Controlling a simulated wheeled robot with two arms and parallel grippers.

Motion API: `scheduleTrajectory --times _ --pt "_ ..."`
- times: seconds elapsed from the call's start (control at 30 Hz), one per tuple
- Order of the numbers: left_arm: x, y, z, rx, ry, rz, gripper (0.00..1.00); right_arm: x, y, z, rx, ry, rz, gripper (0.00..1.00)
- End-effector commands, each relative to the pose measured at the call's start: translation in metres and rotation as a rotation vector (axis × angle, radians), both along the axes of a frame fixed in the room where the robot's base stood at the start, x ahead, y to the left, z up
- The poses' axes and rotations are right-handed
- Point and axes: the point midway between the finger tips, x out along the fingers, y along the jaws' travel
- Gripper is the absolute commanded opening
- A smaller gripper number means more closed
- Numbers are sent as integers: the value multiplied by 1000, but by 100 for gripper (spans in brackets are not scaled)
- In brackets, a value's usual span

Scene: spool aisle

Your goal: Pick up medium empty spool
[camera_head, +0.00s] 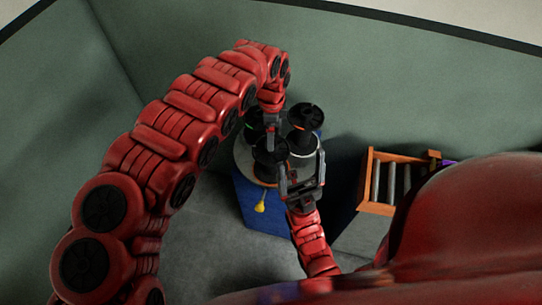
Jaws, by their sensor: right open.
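Several black spools stand close together on a round grey top (243,158) above a blue base. One spool (305,117) is at the back right and shows its round black flange. Another spool (270,151) is in front, with an orange line low on it. A further spool (252,118) is partly hidden behind my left gripper. I cannot tell which one is the medium empty spool. My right gripper (302,174) is open at the front right edge of the top, close to the spools. My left gripper (271,128) reaches down among the spools; its fingers are too small and covered to read.
The blue base (262,212) has a yellow piece (260,202) at its front. An orange wooden rack with grey bars (377,208) stands to the right. Green walls (380,85) close in behind. Grey floor (215,250) is clear at the front left.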

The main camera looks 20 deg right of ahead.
Motion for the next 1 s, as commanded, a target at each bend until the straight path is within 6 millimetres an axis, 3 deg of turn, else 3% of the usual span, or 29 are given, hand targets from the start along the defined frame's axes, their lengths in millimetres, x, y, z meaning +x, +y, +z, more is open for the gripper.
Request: scheduleTrajectory --times 0.27,0.47,0.63,1.0 --pt "0 0 -14 -2 1 -1 92 0 0 11 0 0 0 86" --pt "2 3 -37 -1 3 -1 92 0 0 27 0 0 0 86" --pt "3 2 -54 -2 1 0 92 0 0 28 0 0 0 86" --pt "3 4 -60 1 -1 0 90 0 0 29 0 0 0 86"
